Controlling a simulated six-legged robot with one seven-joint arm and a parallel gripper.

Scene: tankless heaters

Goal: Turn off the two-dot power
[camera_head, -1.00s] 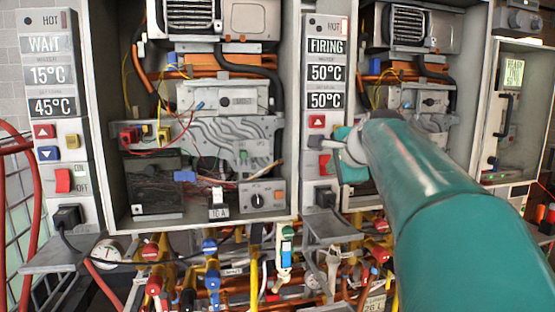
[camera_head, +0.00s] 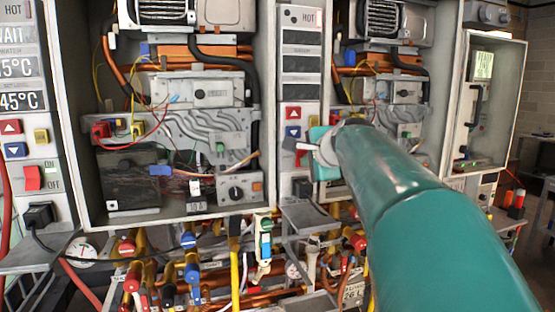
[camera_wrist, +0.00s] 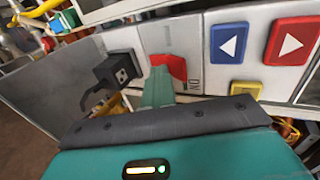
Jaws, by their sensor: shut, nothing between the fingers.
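The middle heater's control panel (camera_head: 301,92) has dark, blank displays. My arm hides part of the panel in the head view.
Blue (camera_wrist: 228,43) and red (camera_wrist: 292,42) arrow buttons and a yellow button (camera_wrist: 246,88) sit near the switch. A black plug (camera_wrist: 118,70) is on its other side. The left heater's red switch (camera_head: 33,178) is apart. Pipes and valves crowd below.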

